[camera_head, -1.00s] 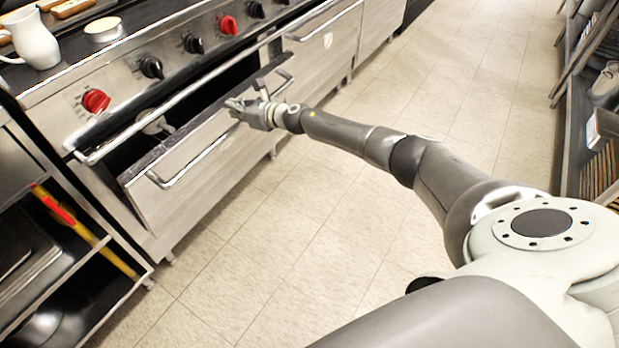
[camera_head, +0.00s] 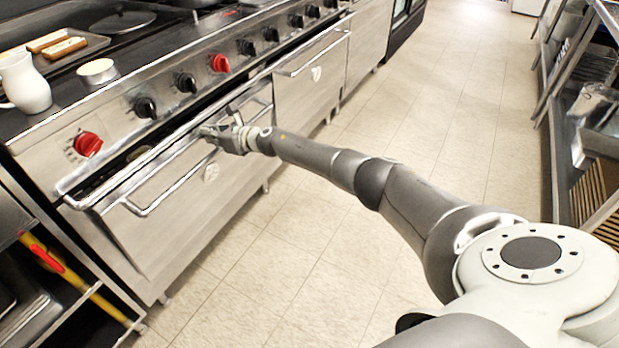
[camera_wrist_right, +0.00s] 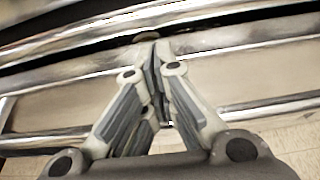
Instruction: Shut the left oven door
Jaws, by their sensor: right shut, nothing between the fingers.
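The left oven door (camera_head: 170,224) is a steel panel with a bar handle (camera_head: 150,207). In the head view it stands nearly upright, with a narrow dark gap at its top edge below the stove's front rail. My right gripper (camera_head: 208,132) is at the door's upper part, right of its middle, and seems to touch it. In the right wrist view the right gripper's fingers (camera_wrist_right: 157,60) are together with nothing between them, close to the door's top edge and the metal bars. My left gripper is not in view.
The stove front (camera_head: 130,105) carries red and black knobs above a long rail. A white pitcher (camera_head: 24,84) and a small round dish (camera_head: 97,71) stand on top. The right oven door (camera_head: 312,78) is shut. Tiled floor (camera_head: 300,230) is clear; shelving (camera_head: 590,120) lines the right side.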

